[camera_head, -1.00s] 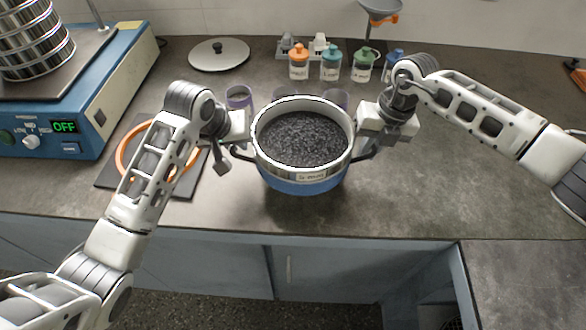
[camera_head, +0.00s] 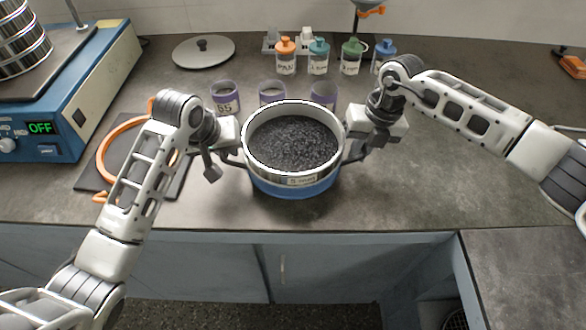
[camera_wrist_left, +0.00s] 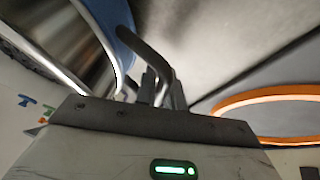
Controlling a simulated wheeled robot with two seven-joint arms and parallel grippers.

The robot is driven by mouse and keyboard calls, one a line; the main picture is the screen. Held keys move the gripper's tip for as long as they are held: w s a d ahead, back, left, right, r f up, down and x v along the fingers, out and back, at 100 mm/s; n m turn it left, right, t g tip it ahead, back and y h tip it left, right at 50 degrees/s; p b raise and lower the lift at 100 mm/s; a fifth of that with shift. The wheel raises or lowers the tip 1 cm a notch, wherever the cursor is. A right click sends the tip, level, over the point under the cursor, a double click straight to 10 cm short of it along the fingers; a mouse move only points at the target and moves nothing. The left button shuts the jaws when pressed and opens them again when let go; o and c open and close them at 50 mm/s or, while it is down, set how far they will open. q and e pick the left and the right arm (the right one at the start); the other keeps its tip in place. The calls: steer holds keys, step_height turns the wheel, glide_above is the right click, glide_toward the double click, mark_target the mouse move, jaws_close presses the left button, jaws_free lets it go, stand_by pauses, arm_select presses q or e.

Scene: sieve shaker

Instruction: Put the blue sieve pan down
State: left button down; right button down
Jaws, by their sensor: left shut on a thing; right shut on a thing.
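The blue sieve pan (camera_head: 293,188) is the bottom of a round steel sieve (camera_head: 318,170) with a pale rim, filled with dark grains. It looks level, near the front of the counter; I cannot tell whether its base touches the counter. My left gripper (camera_head: 234,158) is shut at the dark handle on its left side. My right gripper (camera_head: 358,152) is shut at the handle on its right. In the left wrist view, the fingers (camera_wrist_left: 160,92) close around a bent black handle (camera_wrist_left: 145,50), with the blue pan wall (camera_wrist_left: 115,35) beside it.
Purple-banded cups (camera_head: 225,97) stand behind the pan, with capped bottles (camera_head: 318,58) further back. A grey lid (camera_head: 204,52) lies at the back left. The blue shaker base (camera_head: 75,100) reads OFF. An orange ring (camera_head: 110,150) lies on a dark mat.

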arm_select(q)
steer(key=shift+f+b, duration=0.3)
steer(key=shift+f, duration=0.25)
arm_select(e)
steer(key=shift+f, duration=0.55)
arm_select(q)
steer(key=c, duration=1.9)
jaws_free()
steer(key=shift+f, duration=0.15)
arm_select(e)
steer(key=c, duration=1.9)
jaws_free()
steer(key=shift+f, duration=0.15)
arm_select(q)
steer(key=o, duration=0.4)
arm_select(e)
steer(key=o, duration=0.4)
arm_select(q)
steer(key=shift+r, duration=0.2)
arm_select(e)
steer(key=shift+r, duration=0.25)
arm_select(q)
steer(key=v, duration=1.2)
arm_select(e)
step_height(320, 180, up, 12)
steer(key=d, duration=0.2)
steer(key=shift+d+f, duration=0.2)
